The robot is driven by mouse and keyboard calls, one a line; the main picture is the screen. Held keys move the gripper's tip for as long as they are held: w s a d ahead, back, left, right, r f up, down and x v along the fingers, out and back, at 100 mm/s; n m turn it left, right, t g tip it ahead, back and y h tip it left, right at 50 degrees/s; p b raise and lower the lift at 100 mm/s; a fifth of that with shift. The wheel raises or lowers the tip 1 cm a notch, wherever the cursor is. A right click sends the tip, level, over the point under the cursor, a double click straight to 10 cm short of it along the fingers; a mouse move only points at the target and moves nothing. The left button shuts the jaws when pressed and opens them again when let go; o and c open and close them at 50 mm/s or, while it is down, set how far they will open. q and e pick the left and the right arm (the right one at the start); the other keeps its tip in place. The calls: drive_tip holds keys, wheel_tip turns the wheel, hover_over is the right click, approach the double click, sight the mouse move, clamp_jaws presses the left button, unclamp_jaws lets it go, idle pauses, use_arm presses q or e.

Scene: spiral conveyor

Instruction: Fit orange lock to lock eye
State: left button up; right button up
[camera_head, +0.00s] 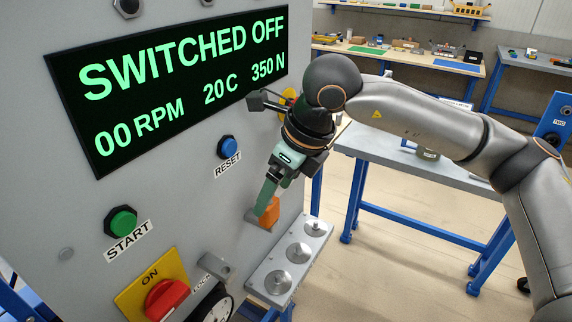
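The orange lock (270,212) is at a small grey ledge (254,220) on the machine's front panel, below the RESET button. My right gripper (264,198) comes down from above, with its green fingers at the lock. A finger covers part of the lock's left side; the other side of the grip is hidden, so I cannot tell whether it is shut on the lock. The grey lock eye (215,267) sticks out beside the LOCK label, lower left of the lock, with nothing visible in it. My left gripper is not in view.
A red rotary switch (166,299) on a yellow ON plate is left of the lock eye. A grey shelf with three round metal discs (279,281) juts out below the lock. The display (180,85) reads SWITCHED OFF. Workbenches stand behind; open floor lies right.

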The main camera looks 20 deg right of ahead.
sight(269, 216)
drive_tip(key=shift+x, duration=2.15)
drive_tip(key=shift+r, duration=0.1)
clamp_jaws()
